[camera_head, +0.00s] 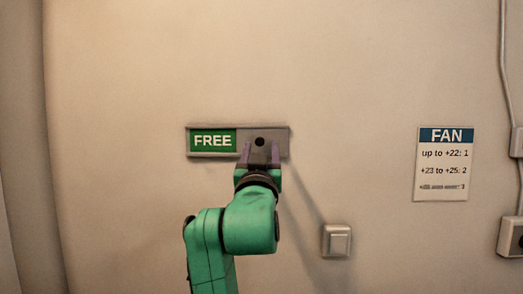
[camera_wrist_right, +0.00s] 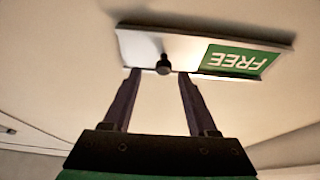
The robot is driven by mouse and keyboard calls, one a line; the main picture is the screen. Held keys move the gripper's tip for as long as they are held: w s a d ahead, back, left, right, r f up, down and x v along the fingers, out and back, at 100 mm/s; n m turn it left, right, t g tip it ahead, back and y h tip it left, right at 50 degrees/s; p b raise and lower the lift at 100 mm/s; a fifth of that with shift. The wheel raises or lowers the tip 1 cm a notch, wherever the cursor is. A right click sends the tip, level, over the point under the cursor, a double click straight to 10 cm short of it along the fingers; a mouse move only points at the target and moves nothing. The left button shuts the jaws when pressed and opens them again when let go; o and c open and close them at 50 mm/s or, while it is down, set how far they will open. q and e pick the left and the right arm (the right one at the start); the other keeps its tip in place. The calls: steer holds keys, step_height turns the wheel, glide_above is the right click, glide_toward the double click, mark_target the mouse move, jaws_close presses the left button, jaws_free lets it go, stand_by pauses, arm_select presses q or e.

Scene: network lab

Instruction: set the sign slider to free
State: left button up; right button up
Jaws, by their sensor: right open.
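The sign (camera_head: 222,154) is a grey plate on the wall with a green FREE panel (camera_head: 212,141) showing at its left. A grey slider cover with a dark round knob (camera_head: 260,142) sits over the right part. My right gripper (camera_head: 260,152) is open, its two fingers pointing up at the lower edge of the sign just below the knob. In the right wrist view the knob (camera_wrist_right: 163,64) stands out between and just beyond the fingertips of the gripper (camera_wrist_right: 160,75). I cannot tell if a finger touches it. My left gripper is not in view.
A light switch (camera_head: 337,241) is on the wall to the lower right. A FAN notice (camera_head: 443,163) hangs further right, with a cable and sockets (camera_head: 511,237) at the right edge. The wall around the sign is bare.

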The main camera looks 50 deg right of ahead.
steer(key=b+v, duration=0.3)
steer(key=v, duration=0.8)
steer(key=shift+a, duration=0.2)
steer(key=shift+s+f, duration=0.1)
steer(key=shift+f, duration=0.05)
